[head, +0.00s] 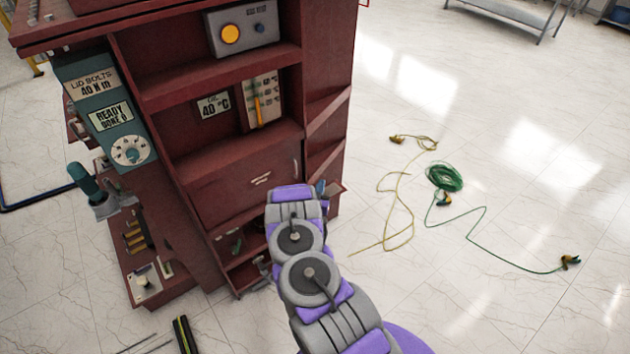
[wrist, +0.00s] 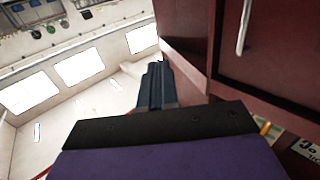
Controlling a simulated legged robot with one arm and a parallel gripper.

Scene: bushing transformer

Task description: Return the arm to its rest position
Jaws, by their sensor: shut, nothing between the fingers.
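My arm, purple and grey, reaches up from the bottom of the head view toward the front of a dark red cabinet (head: 225,165). My gripper (wrist: 154,85) shows in the wrist view as dark blue fingers close together, with nothing between them. In the head view only a small bluish bit of it shows past the arm's end; the rest is hidden. The cabinet also fills the right side of the wrist view (wrist: 270,60), beside the fingers, with a light vertical handle (wrist: 243,28). I cannot tell whether the gripper touches the cabinet.
A teal torque tool display (head: 105,115) hangs on the cabinet's left side. A grey box with a yellow button (head: 242,30) sits on the upper shelf. A yellow cable (head: 405,205) and a green cable (head: 445,178) lie on the floor at right. Open floor surrounds them.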

